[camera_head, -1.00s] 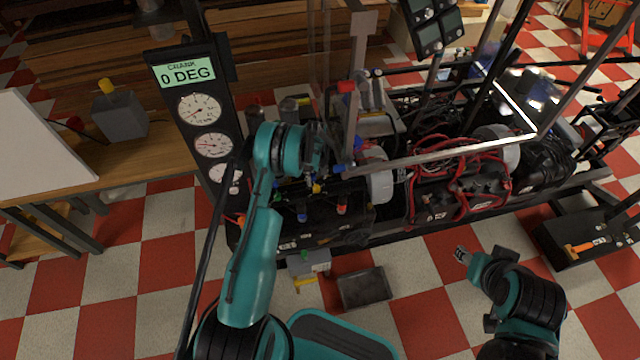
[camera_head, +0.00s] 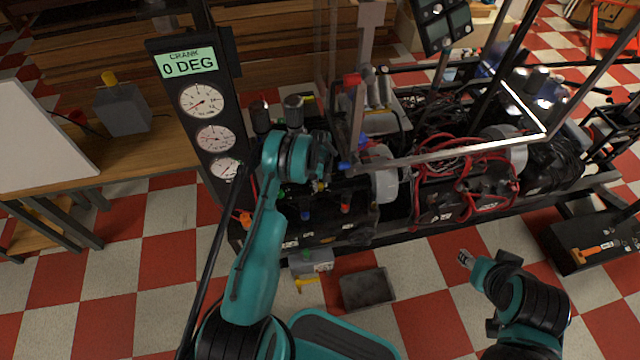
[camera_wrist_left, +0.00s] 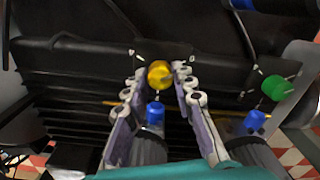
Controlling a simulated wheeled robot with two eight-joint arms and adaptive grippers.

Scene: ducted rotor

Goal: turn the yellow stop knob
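A round yellow knob (camera_wrist_left: 159,74) shows in the left wrist view on the dark machine, between the two pale fingertips of my left gripper (camera_wrist_left: 160,80). The fingers stand apart on either side of it, with narrow gaps; I cannot tell whether either touches it. In the head view my left gripper (camera_head: 322,162) is over the near left part of the machine, with a bit of the yellow knob (camera_head: 319,187) showing below it. My right gripper (camera_head: 464,257) is low at the right, away from the machine; its fingers are too small to read.
Blue knobs (camera_wrist_left: 155,113) and a green knob (camera_wrist_left: 276,87) sit near the yellow one. A gauge column (camera_head: 205,110) reading 0 DEG stands left of my arm. A metal frame (camera_head: 450,155) crosses the machine. A dark tray (camera_head: 367,289) lies on the checkered floor.

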